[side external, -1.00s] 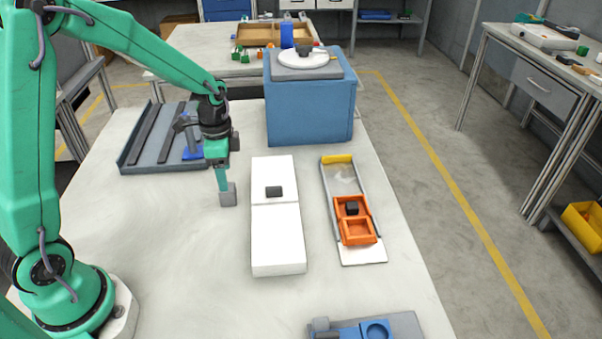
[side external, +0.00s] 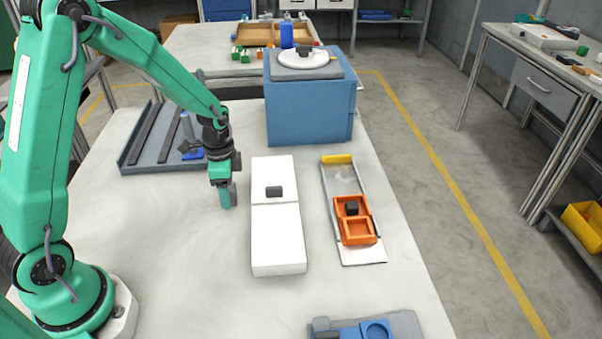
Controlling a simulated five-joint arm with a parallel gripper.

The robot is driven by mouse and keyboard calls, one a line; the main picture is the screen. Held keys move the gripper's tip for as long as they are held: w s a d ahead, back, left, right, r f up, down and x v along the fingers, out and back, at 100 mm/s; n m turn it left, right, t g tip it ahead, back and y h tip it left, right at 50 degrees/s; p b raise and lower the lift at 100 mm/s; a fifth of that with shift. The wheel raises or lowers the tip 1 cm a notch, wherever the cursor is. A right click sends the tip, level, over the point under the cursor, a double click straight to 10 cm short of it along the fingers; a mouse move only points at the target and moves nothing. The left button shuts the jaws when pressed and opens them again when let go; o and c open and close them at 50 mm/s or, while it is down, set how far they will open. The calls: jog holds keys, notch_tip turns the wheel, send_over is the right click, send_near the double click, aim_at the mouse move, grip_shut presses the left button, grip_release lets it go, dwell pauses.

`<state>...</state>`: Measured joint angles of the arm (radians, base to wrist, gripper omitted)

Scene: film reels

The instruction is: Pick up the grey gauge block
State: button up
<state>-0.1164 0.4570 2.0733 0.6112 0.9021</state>
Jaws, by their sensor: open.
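The grey gauge block (side external: 234,194) stands upright on the pale table, left of the long white box. Only a narrow strip of its right side shows; a green finger of my gripper (side external: 227,195) covers the rest. My gripper points down with its fingers low at the block. It is open. The far finger is hidden, so I cannot tell whether the block is between the fingers or whether they touch it.
The white box (side external: 276,235), with a dark block (side external: 274,191) on top, stands close to my gripper's right. An orange tray (side external: 357,231) lies further right. A slotted grey rack (side external: 150,160) is behind left. Table room is free in front.

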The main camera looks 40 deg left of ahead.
jog(key=shift+c, duration=0.2)
jog(key=c, duration=1.1)
jog(key=shift+o, duration=0.2)
jog(key=shift+r, duration=0.1)
jog(key=shift+r, duration=0.75)
jog(key=r, duration=0.1)
jog(key=d+r, duration=0.1)
jog(key=r, duration=0.1)
jog(key=shift+s, duration=0.15)
jog(key=s+d+r, duration=0.4)
jog(key=d+r, duration=0.2)
jog(key=d, duration=0.3)
jog(key=shift+s+d+r, duration=0.15)
jog(key=shift+s+d, duration=0.1)
jog(key=shift+d, duration=0.1)
